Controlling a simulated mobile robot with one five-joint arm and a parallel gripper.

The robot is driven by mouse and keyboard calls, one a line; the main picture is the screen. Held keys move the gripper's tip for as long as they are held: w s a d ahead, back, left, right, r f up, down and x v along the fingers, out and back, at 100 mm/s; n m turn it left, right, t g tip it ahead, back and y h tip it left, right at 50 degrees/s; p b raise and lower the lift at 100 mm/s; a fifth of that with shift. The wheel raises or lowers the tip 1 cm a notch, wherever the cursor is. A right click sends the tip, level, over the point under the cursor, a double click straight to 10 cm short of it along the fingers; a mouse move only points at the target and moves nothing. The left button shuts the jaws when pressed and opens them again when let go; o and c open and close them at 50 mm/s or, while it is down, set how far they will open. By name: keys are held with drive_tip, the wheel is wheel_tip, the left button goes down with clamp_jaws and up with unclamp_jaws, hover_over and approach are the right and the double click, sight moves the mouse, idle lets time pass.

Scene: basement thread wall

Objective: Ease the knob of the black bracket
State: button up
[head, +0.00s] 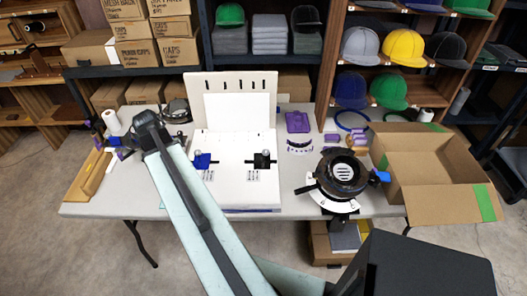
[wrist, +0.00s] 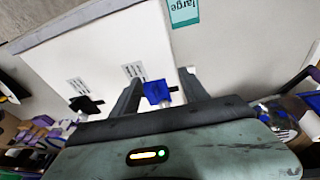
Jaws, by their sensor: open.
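The black bracket (head: 262,160) with its knob is on the right side of the white board (head: 235,185), above a small printed label. In the wrist view the black bracket (wrist: 86,104) is left of my gripper, clear of the fingers. A blue bracket (head: 202,161) is on the board's left side. My gripper (wrist: 160,76) is open in the wrist view. The blue bracket (wrist: 157,92) shows between its two fingers; I cannot tell whether they touch it. I cannot make out my gripper in the head view, where my arm crosses in front of the table.
An upright panel (head: 238,85) stands behind the board. A black ring-shaped machine (head: 340,175) and an open cardboard box (head: 430,170) are to the right. Purple parts (head: 297,122) lie between. A wooden tray (head: 88,178) is at the table's left edge.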

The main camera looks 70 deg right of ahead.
drive_tip(key=s+d+f+m+g+b, duration=0.1)
drive_tip(key=s+d+m, duration=0.5)
drive_tip(key=s+d, duration=0.85)
drive_tip(key=m+g+h, duration=0.1)
drive_tip(key=m, duration=0.3)
approach(265, 151)
drive_tip(key=b+x, duration=0.8)
drive_tip(key=shift+w+a+f, duration=0.1)
drive_tip(key=shift+a+f, duration=0.05)
drive_tip(key=shift+f, duration=0.05)
drive_tip(key=shift+r, duration=0.15)
